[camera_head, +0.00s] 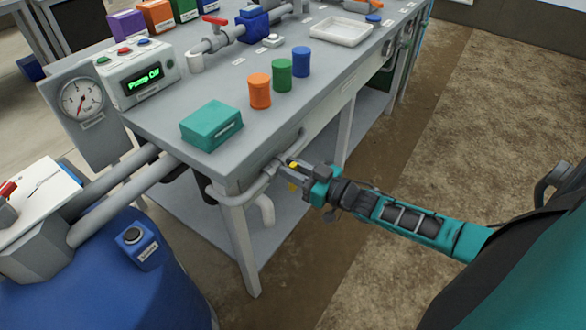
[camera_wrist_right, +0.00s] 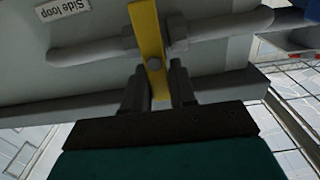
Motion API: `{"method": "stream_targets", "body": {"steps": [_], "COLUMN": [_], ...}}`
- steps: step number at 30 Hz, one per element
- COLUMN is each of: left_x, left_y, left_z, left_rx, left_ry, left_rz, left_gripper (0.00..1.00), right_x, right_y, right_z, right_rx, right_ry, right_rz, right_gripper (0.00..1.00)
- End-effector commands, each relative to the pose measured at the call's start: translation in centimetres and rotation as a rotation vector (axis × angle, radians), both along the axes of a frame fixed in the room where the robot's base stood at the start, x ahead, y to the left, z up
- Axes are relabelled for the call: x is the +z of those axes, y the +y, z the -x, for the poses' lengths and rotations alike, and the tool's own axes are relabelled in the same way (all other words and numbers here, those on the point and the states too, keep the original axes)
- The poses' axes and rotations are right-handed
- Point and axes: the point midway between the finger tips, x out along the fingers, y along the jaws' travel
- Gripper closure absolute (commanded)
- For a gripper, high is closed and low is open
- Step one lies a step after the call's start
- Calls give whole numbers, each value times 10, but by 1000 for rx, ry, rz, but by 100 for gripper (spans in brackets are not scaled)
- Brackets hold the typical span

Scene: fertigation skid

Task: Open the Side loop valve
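The Side loop valve has a yellow lever handle (camera_wrist_right: 148,38) on a grey pipe (camera_wrist_right: 95,53), and the lever stands across the pipe. A "Side loop" label (camera_wrist_right: 62,9) is on the panel beside it in the right wrist view. In the head view, small yellow parts of the handle (camera_head: 293,186) show at the bench's front side. My right gripper (camera_wrist_right: 160,88) has its two dark fingers close on either side of the lever's near end and appears shut on it. It also shows in the head view (camera_head: 301,176), partly hiding the valve. My left gripper is out of view.
The grey bench (camera_head: 330,85) carries a teal box (camera_head: 211,125), orange, green and blue cylinders (camera_head: 281,75), a pump display box (camera_head: 139,70) and a white tray (camera_head: 341,30). A blue drum (camera_head: 110,285) stands at the lower left. The floor right of the bench is clear.

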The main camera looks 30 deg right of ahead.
Motion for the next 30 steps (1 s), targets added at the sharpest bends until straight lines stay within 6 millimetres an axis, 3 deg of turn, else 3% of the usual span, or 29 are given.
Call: {"method": "stream_targets", "body": {"steps": [8, 20, 30], "left_x": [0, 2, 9], "left_y": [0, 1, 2], "left_z": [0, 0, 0], "left_rx": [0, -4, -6], "left_ry": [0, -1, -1], "left_rz": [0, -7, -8], "left_gripper": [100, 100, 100], "right_x": [0, 0, 0], "right_y": [0, 2, 8], "right_z": [0, 1, 3], "right_rx": [0, 0, -1], "right_ry": [0, -20, -114], "right_rz": [0, 49, 273], "right_gripper": [100, 100, 100]}}
